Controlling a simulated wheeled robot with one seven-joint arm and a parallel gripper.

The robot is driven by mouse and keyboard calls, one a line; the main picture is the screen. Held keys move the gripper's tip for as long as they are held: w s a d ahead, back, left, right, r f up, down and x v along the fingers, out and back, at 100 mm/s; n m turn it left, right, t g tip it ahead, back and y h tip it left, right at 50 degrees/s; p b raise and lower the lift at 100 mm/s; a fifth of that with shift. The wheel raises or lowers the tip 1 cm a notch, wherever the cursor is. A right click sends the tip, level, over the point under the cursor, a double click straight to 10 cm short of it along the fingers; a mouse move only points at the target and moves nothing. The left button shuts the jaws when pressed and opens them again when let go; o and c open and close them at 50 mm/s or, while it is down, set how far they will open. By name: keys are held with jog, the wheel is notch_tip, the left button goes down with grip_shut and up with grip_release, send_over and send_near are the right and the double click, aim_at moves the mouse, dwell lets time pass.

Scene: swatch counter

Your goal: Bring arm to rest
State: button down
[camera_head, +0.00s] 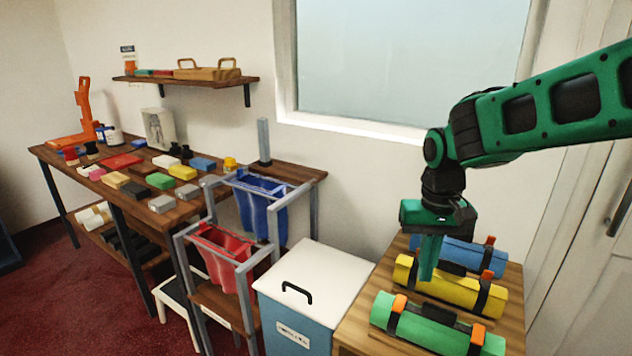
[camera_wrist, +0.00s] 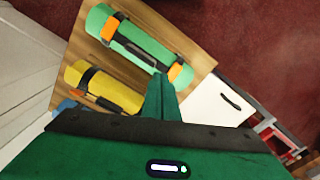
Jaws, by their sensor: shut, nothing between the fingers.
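My green arm (camera_head: 545,110) reaches in from the right in the head view, bent down at the wrist. My gripper (camera_head: 428,278) points downward with its fingers together and nothing between them. In the head view it overlaps the yellow roll (camera_head: 455,286) on the wooden stand; I cannot tell the exact gap above it. My gripper also shows in the wrist view (camera_wrist: 160,82), where its fingertips overlap the edge of the green roll.
A green roll (camera_head: 425,325) and a blue roll (camera_head: 460,255) lie on the wooden stand (camera_head: 357,330). Left of it stand a white-lidded bin (camera_head: 320,265) and a rack with red (camera_head: 225,255) and blue bags (camera_head: 258,200). A counter (camera_head: 75,170) holds many coloured blocks. The window wall is behind.

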jog(key=s+d+m, duration=0.2)
jog(key=s+d, duration=0.5)
jog(key=s, duration=0.3)
jog(key=s+d+f+m, duration=0.1)
jog(key=s+d+m, duration=0.1)
jog(key=s+d, duration=0.5)
jog(key=s, duration=0.4)
jog(key=shift+d+m, duration=0.3)
jog(key=shift+d, duration=0.05)
jog(key=shift+w+f, duration=0.25)
jog(key=shift+w, duration=0.45)
